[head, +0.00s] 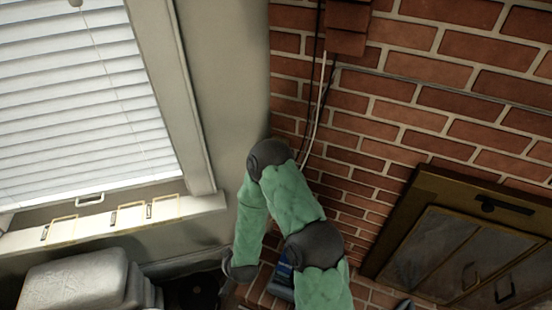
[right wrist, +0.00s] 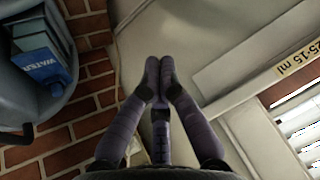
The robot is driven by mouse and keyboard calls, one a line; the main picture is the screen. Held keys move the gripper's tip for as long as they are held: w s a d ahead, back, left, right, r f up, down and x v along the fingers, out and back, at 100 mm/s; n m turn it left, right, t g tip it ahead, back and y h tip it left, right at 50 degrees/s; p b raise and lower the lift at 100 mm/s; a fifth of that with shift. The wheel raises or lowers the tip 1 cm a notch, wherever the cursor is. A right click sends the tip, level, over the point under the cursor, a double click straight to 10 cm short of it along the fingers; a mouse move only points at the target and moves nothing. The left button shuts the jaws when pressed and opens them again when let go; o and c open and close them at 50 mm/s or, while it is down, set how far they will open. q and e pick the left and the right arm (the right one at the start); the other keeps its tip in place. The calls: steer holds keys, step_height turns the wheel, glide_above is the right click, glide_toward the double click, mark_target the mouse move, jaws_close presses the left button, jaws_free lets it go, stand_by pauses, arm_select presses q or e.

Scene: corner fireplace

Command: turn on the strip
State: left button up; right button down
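I cannot pick out a power strip in either view. Dark cables and a white cable (head: 315,110) run down the brick wall near the corner in the head view. My left gripper is in neither view.
A grey container (right wrist: 70,95) holding a blue "WATER" item (right wrist: 45,68) is at the left of the right wrist view. In the head view, a window with blinds (head: 70,100) and sill (head: 110,225) are left, a grey cushioned seat (head: 75,280) lower left, and a fireplace door (head: 470,250) right.

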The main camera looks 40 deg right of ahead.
steer(key=w+d+r+m+t+h, duration=0.2)
steer(key=w+d+r+h, duration=0.15)
steer(key=d+r, duration=0.2)
steer(key=w+d+r+m+t+h, duration=0.2)
steer(key=w+d+r+h, duration=0.1)
steer(key=d+r+h, duration=0.3)
steer(key=s+d+r+m+g+h, duration=0.1)
steer(key=s+d+r+h, duration=0.1)
steer(key=r+h, duration=0.2)
steer(key=s+d+r+m+h, duration=0.2)
steer(key=r+h, duration=0.1)
steer(key=r, duration=0.7)
steer(key=shift+s+r+m+g+h+p, duration=0.2)
steer(key=shift+m+g+h+p, duration=0.1)
steer(key=shift+g+h, duration=0.1)
steer(key=shift+d, duration=0.2)
steer(key=b+x, duration=0.3)
steer(key=x, duration=1)
steer(key=shift+w+d+b, duration=0.3)
steer(key=shift+d+b, duration=0.05)
steer(key=shift+b, duration=0.05)
